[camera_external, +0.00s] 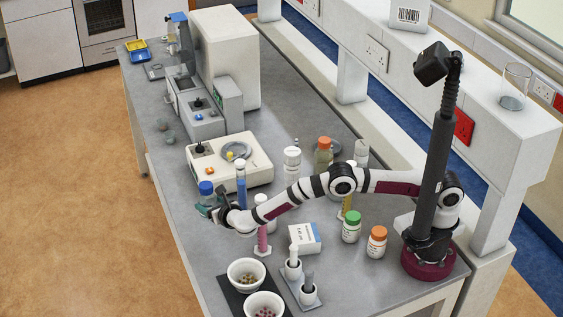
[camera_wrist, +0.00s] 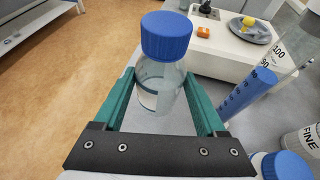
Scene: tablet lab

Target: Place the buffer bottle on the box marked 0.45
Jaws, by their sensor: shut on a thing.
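The clear bottle with a blue cap (camera_wrist: 167,36) is between the green fingers of my gripper (camera_wrist: 160,100) in the wrist view, upright. In the external view, its blue cap (camera_external: 206,188) shows above my gripper (camera_external: 212,208), near the bench's left edge. My gripper is shut on this bottle; its height above the bench is hard to tell. The white box with a blue label (camera_external: 304,238), which reads like 0.45, lies on the bench to the right of my gripper. Its top is bare. The box is not visible in the wrist view.
Green-capped (camera_external: 351,229) and orange-capped (camera_external: 376,243) bottles stand right of the box. A two-cup holder (camera_external: 307,294) and white bowls (camera_external: 246,275) are in front.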

